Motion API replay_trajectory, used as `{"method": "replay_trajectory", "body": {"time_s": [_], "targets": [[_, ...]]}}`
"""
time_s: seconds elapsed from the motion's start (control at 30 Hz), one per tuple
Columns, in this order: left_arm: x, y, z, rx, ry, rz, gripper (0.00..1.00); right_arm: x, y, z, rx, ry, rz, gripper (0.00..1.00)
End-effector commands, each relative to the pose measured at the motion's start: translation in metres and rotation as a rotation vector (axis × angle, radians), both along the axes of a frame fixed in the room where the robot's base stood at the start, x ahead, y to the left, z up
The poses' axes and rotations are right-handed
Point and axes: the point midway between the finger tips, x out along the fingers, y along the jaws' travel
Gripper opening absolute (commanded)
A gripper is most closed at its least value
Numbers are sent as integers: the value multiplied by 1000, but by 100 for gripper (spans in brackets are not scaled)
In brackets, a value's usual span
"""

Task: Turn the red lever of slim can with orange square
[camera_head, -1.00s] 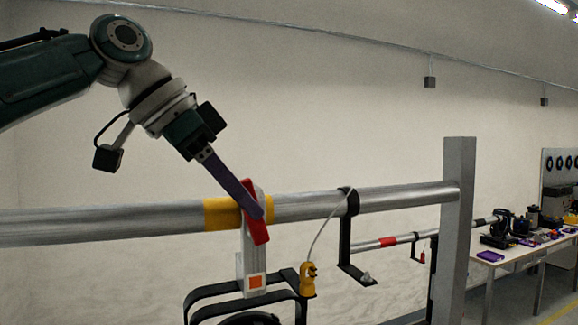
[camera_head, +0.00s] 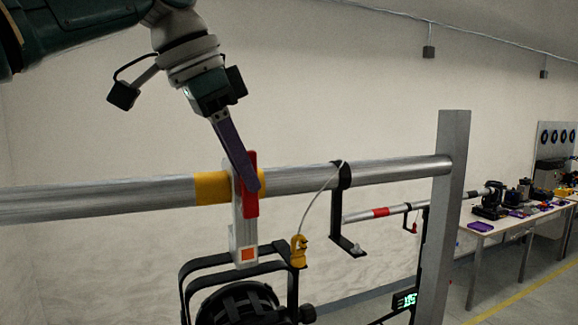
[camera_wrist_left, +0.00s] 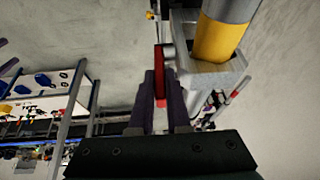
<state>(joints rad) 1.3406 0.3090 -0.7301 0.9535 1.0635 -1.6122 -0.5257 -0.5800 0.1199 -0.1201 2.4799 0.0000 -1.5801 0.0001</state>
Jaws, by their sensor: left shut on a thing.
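The red lever (camera_head: 250,206) sits on the grey clamp (camera_head: 237,220) that hangs from the metal pipe, and it stands nearly upright. The orange square (camera_head: 248,254) is on the clamp's lower end, above the black slim can (camera_head: 236,304). My left gripper (camera_head: 252,184) reaches down from the upper left with its purple fingers at the lever's upper part. In the left wrist view the fingers (camera_wrist_left: 163,88) are shut on the red lever (camera_wrist_left: 159,66), beside the clamp. The fingers hide part of the lever. My right gripper is not in view.
The metal pipe (camera_head: 110,196) with yellow tape (camera_head: 211,188) runs across to a grey post (camera_head: 443,220). A yellow connector (camera_head: 299,251) on a pale cable and a black bracket (camera_head: 336,215) are right of the clamp. A cluttered table (camera_head: 508,232) stands far right.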

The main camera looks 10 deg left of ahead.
Motion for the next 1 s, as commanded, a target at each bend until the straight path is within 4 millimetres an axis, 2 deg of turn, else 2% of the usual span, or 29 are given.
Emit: {"method": "replay_trajectory", "body": {"time_s": [0.03, 0.07, 0.3, 0.77, 1.0], "targets": [[-2, 1, -3, 5, 10, -1, 0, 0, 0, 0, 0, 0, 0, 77], [-2, 1, -3, 4, 9, -1, 18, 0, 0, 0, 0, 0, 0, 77], [-1, 0, -2, 2, 5, -1, 45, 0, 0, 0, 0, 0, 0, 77], [1, 1, 0, -10, -10, 0, 46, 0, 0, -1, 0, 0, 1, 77], [-2, 7, -5, -130, -88, -6, 46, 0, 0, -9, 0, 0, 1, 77]]}}
